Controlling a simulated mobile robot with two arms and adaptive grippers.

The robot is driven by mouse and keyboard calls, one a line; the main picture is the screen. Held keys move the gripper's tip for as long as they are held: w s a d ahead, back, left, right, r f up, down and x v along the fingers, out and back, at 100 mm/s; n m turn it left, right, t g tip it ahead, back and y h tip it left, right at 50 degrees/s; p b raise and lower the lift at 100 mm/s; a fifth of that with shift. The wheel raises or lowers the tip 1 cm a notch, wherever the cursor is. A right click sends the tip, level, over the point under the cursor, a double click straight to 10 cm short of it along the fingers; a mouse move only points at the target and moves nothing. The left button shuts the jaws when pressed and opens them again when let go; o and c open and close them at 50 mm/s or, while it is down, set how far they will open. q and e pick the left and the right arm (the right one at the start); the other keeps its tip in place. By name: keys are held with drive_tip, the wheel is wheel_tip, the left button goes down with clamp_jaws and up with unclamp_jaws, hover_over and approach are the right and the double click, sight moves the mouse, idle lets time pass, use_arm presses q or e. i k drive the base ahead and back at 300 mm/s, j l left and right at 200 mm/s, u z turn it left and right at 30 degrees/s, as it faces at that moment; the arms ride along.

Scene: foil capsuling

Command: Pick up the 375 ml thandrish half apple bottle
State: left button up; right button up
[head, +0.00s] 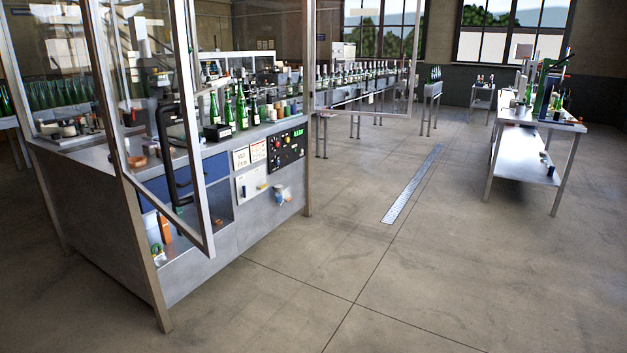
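Several green bottles stand in the metal machine cabinet on the left, among them a tall one (241,107) with a label and another (214,108) beside it. A shorter dark bottle (254,110) stands just to their right. The labels are too small to read, so I cannot tell which is the thandrish half apple bottle. More green bottles stand on a far small table (432,88) and along the back conveyor. Neither of my grippers is in view.
The metal cabinet (270,212) has a framed glass door (160,130) swung out, with a black handle. A steel workbench (535,115) stands at the right. The concrete floor (320,250) between them is clear, with a flush drain grate (412,187).

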sight(214, 116)
drive_tip(key=i+z, duration=0.1)
drive_tip(key=i, duration=2.35)
drive_tip(key=i+u, duration=0.2)
drive_tip(key=i, duration=0.3)
drive_tip(key=i+l+u, duration=0.15)
drive_tip(key=i, duration=0.35)
drive_tip(key=i+l+u, duration=0.2)
drive_tip(key=i, duration=0.25)
drive_tip(key=i+l+u, duration=0.15)
drive_tip(key=i+l, duration=0.15)
drive_tip(key=i, duration=0.2)
drive_tip(key=i+l+u, duration=0.25)
drive_tip(key=u, duration=0.2)
drive_tip(key=i+l+u, duration=0.6)
drive_tip(key=l+u, duration=0.3)
drive_tip(key=i+l+u, duration=0.15)
drive_tip(key=l+u, duration=0.5)
drive_tip(key=l, duration=0.3)
drive_tip(key=i+j+z, duration=0.15)
drive_tip(key=z, duration=0.15)
drive_tip(key=i+j+z, duration=0.25)
drive_tip(key=j, duration=0.15)
drive_tip(key=k+l, duration=0.05)
drive_tip(key=k, duration=0.05)
